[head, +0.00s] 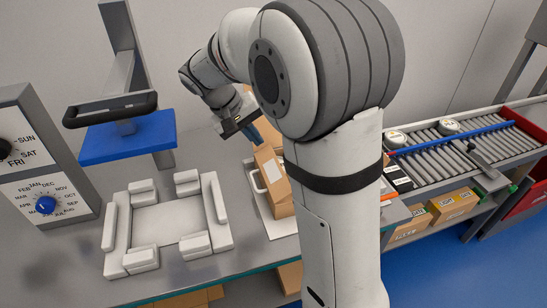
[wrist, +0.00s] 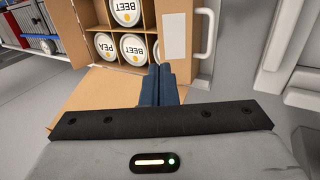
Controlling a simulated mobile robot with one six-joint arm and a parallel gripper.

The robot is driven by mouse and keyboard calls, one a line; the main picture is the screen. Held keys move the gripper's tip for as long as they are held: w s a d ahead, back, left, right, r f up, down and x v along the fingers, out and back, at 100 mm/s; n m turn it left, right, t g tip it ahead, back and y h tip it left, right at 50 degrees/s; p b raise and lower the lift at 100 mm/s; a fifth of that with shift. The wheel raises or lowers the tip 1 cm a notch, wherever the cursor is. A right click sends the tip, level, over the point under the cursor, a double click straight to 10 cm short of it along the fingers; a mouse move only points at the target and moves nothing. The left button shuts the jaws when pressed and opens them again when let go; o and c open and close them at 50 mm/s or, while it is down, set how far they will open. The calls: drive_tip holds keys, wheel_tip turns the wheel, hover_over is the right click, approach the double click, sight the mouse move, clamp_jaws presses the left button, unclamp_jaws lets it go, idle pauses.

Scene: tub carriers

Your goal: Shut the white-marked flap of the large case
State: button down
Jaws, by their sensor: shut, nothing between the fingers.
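The large case (head: 282,209) is a cardboard box, partly hidden behind my arm in the head view. In the wrist view its top is open, and several round tubs (wrist: 131,47) marked BEET and PEA show inside. The white-marked flap (wrist: 173,12) stands open at the right side of the case, with a pale rectangle on it; it also shows in the head view (head: 268,163). Another bare flap (wrist: 105,92) spreads out at the lower left. My gripper (wrist: 160,70) is shut and empty, its blue fingertips close to the case's near edge. I cannot tell whether they touch it.
The case stands on a white tray with a handle (wrist: 207,30). A white fixture with padded corners (head: 178,218) lies to the left. A blue plate on a post (head: 128,137) and a dial panel (head: 45,195) stand farther left. A roller conveyor (head: 470,145) runs at the right.

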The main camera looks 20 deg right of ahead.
sight(275, 169)
drive_tip(key=p+x, duration=0.1)
drive_tip(key=x, duration=0.9)
drive_tip(key=shift+d+f, duration=0.2)
drive_tip(key=shift+f, duration=0.15)
